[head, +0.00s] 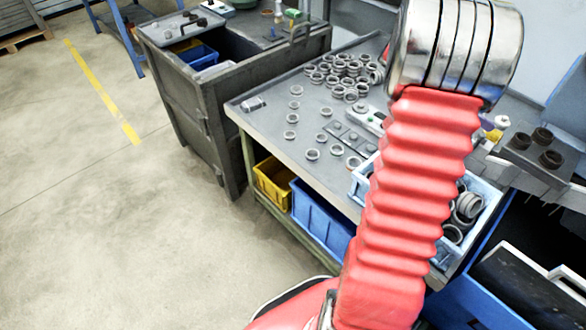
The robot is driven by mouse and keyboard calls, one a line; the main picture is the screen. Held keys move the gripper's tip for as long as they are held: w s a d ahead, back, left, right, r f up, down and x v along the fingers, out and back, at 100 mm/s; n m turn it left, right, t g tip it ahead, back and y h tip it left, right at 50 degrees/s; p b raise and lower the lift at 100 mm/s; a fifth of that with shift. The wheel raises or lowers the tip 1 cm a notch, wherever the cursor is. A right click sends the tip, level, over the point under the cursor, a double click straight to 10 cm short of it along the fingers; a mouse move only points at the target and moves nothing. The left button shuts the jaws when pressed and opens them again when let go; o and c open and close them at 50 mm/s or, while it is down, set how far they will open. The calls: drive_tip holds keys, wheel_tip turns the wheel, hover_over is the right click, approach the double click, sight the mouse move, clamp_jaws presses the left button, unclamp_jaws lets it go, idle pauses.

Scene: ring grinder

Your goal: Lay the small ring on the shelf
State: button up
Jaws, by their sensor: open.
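Several small grey metal rings lie loose on the grey worktable (265,125) in the head view. One small ring (312,159) lies near its front edge, and another (291,139) is a little farther back. I cannot tell which ring the task means. A dense group of rings (345,80) lies at the back of the table. A dark raised shelf-like surface (514,148) at the right holds a few dark brown rings (550,159); I cannot tell whether this is the shelf meant. My gripper is out of view; my red arm crosses the right half.
A light blue crate (488,192) of larger rings is partly hidden behind my arm. Flat grey plates (351,138) lie mid-table. A yellow bin (273,181) and a blue bin (320,215) sit below. A dark cabinet (190,110) stands left.

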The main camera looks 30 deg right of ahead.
drive_tip(key=w+a+r+m+t+y, duration=0.1)
drive_tip(key=w+a+t, duration=0.2)
drive_tip(key=a, duration=0.6)
drive_tip(key=w+a+m+t+y, duration=0.1)
drive_tip(key=w+a+m+t, duration=0.15)
drive_tip(key=a, duration=0.65)
drive_tip(key=w+a+r+m+t+y, duration=0.1)
drive_tip(key=w+a+t, duration=0.2)
drive_tip(key=a, duration=0.6)
drive_tip(key=s+a+m+t+y, duration=0.1)
drive_tip(key=a+m+t+y, duration=0.1)
drive_tip(key=a, duration=1.2)
drive_tip(key=s+a+f+m+t+y, duration=0.1)
drive_tip(key=a+t+y, duration=0.3)
drive_tip(key=a, duration=0.9)
drive_tip(key=shift+s+a+f+m, duration=0.15)
drive_tip(key=shift+s+a+m, duration=0.25)
drive_tip(key=shift+s, duration=0.1)
drive_tip(key=shift+t, duration=0.25)
